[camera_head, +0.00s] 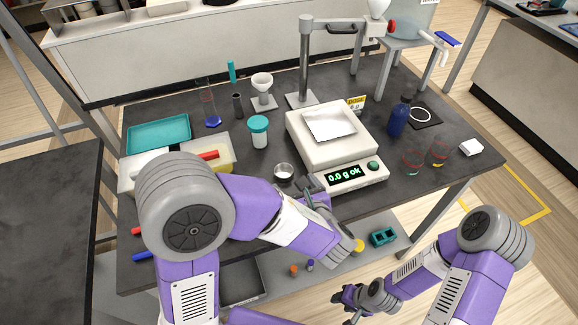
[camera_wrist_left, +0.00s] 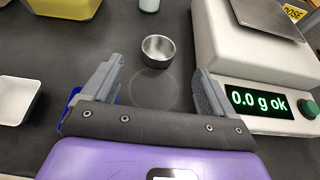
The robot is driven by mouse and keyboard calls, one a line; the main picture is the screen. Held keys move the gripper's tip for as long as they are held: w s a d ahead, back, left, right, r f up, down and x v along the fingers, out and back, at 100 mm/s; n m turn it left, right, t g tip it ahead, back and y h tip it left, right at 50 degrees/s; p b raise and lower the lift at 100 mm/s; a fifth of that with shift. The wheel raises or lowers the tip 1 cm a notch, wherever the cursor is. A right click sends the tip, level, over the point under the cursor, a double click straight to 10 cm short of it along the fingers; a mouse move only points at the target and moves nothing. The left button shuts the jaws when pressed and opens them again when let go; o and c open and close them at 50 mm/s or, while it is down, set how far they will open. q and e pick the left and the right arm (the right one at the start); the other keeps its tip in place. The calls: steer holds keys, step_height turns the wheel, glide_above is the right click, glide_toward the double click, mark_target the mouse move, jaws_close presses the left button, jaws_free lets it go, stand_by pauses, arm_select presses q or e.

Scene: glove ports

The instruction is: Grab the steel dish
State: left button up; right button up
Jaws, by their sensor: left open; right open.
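The small round steel dish (camera_head: 284,172) stands on the dark bench, just left of the white scale. In the left wrist view the steel dish (camera_wrist_left: 158,51) lies ahead of my left gripper (camera_wrist_left: 160,85), between the lines of its two fingers and apart from them. It looks empty. My left gripper (camera_head: 308,188) is open and empty beside the dish, in front of the scale's left corner. My right gripper (camera_head: 352,302) is open, low in front of the bench and far from the dish.
The scale (camera_wrist_left: 255,60), reading 0.0 g ok, stands close on the right. A white tray (camera_wrist_left: 14,98) lies to the left. A white jar with a teal lid (camera_head: 258,132) stands behind the dish. A blue bottle (camera_head: 398,120) and glasses (camera_head: 412,160) stand farther right.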

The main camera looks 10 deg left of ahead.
mark_target(281, 167)
arm_select(q)
steer(key=shift+w+a+f, duration=0.15)
steer(key=shift+w, duration=0.15)
steer(key=shift+w+a+f, duration=0.1)
steer(key=shift+w+a, duration=0.1)
steer(key=shift+a, duration=0.05)
steer(key=b+x, duration=0.2)
steer(key=x, duration=0.3)
steer(key=shift+a+f, duration=0.15)
steer(key=shift+f, duration=0.05)
steer(key=shift+w+a, duration=0.15)
steer(key=shift+w, duration=0.15)
steer(key=shift+c, duration=0.3)
steer(key=c, duration=1.1)
